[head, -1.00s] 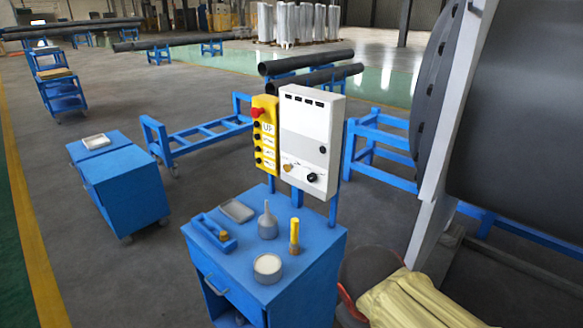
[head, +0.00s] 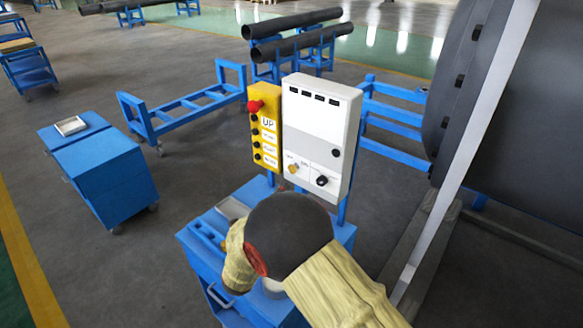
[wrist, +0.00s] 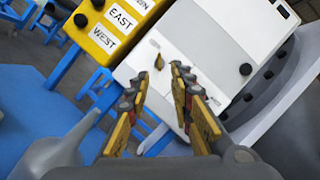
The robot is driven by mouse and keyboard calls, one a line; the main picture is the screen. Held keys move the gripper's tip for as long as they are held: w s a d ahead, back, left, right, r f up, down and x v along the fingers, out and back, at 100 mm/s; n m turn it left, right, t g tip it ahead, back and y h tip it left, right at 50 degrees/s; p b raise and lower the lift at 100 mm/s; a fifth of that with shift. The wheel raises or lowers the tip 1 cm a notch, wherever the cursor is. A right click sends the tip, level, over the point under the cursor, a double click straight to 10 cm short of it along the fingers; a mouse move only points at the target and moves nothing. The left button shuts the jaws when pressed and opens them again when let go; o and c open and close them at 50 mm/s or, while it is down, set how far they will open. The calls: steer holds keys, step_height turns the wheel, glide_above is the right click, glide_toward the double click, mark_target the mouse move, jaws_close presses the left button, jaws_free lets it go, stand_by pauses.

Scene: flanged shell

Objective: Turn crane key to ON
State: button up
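The brass-coloured crane key (head: 293,168) sits low on the front of a white control box (head: 315,110). Small labels near it are too blurred to read. In the wrist view the key (wrist: 159,62) shows upright on the box face, just beyond the fingertips. My gripper (wrist: 159,76) is open, one finger on each side of the line to the key, with nothing between them. The key appears apart from both fingers. In the head view my arm's dark, round joint and yellowish sleeves hide the gripper.
A black knob (head: 322,181) is right of the key, another (head: 336,152) higher up. A yellow button panel (head: 264,135) with a red button adjoins the box's left side. The blue cabinet (head: 196,247) below is partly hidden by my arm. A large dark flanged shell (head: 520,120) stands right.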

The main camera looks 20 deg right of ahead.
mark_target(293, 168)
steer(key=shift+b+x, duration=0.75)
steer(key=shift+x, duration=3.05)
steer(key=shift+a, duration=0.1)
steer(key=c, duration=0.3)
jaws_close()
